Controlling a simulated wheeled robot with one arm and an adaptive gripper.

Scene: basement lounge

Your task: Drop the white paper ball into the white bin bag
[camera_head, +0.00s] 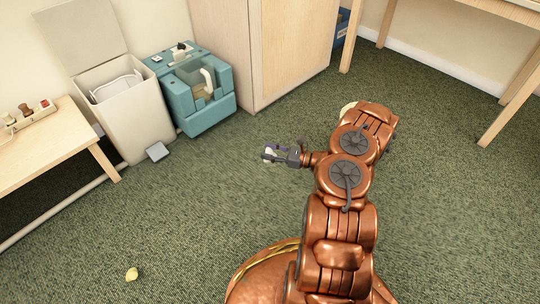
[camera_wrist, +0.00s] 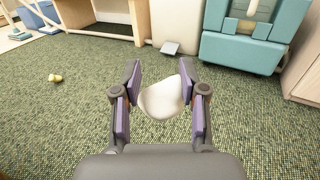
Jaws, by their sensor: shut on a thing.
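The white paper ball (camera_wrist: 160,98) is held between the two purple-padded fingers of my gripper (camera_wrist: 160,86). In the head view my gripper (camera_head: 270,153) is above the carpet, right of the bin and apart from it; the ball shows there only as a small pale patch. The white bin bag (camera_head: 117,86) lines a cream pedal bin (camera_head: 142,126) at the left, with its lid (camera_head: 80,35) standing open. In the wrist view the bin's lower front (camera_wrist: 177,27) shows at the top; the bag is out of that view.
A teal machine (camera_head: 204,99) stands right of the bin, then a wooden cabinet (camera_head: 272,45). A low wooden table (camera_head: 62,125) is left of the bin. A yellowish crumpled piece (camera_head: 132,273) lies on the carpet. The carpet between gripper and bin is clear.

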